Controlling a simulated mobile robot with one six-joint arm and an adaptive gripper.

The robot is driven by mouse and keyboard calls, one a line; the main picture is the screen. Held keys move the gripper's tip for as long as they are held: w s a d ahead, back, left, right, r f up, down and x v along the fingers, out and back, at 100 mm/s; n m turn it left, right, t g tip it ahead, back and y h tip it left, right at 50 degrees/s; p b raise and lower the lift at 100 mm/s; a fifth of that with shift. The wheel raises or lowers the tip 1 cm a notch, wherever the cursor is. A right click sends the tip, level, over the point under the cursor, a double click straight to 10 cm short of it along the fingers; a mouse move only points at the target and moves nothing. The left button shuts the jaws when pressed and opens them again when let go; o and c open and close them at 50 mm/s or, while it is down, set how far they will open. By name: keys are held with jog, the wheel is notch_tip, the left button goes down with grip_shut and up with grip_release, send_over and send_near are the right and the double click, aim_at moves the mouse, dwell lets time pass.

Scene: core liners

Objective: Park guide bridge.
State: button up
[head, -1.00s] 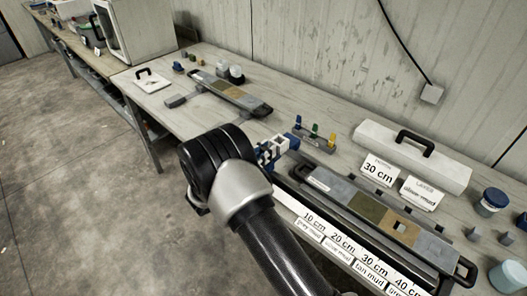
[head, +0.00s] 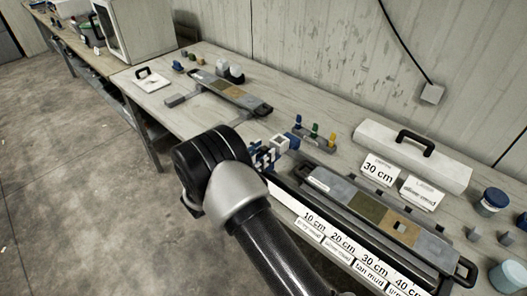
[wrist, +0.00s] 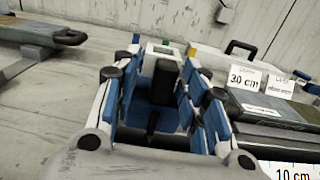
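A small white piece with a square opening (head: 287,143), which I take to be the guide bridge, is on the bench at the far left end of the front core liner. It also shows in the wrist view (wrist: 163,48), beyond a dark upright block (wrist: 165,80). My gripper (head: 271,152) is just left of it, fingers pointing at it. In the wrist view the blue-padded fingers (wrist: 162,70) stand apart on both sides of the dark block. Whether they touch it is unclear. The front core liner (head: 375,215) has grey, olive and tan bands and a pale square on top.
A rack (head: 314,141) with blue, green and yellow pegs stands just behind the bridge. A second liner (head: 230,90) is at the back left. Labelled strips line the front edge.

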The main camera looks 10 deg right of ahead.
jog(key=v, duration=1)
jog(key=shift+s+a, duration=0.2)
jog(key=shift+a, duration=0.15)
jog(key=shift+r, duration=0.1)
jog(key=s+d+r+m+g+y, duration=0.5)
jog(key=s+d+r+m+g, duration=0.5)
jog(key=s+d+r+m, duration=0.5)
jog(key=s+a+r+m+t+y, duration=0.1)
jog(key=s+m+y, duration=0.3)
jog(key=s, duration=0.4)
jog(key=s+a+r+m+t+y, duration=0.2)
jog(key=s+m+y, duration=0.3)
jog(key=s, duration=0.3)
jog(key=shift+s+a+m+t+y, duration=0.15)
jog(key=shift+a+m+t+y, duration=0.15)
jog(key=shift+m+t, duration=0.3)
jog(key=shift+d, duration=0.1)
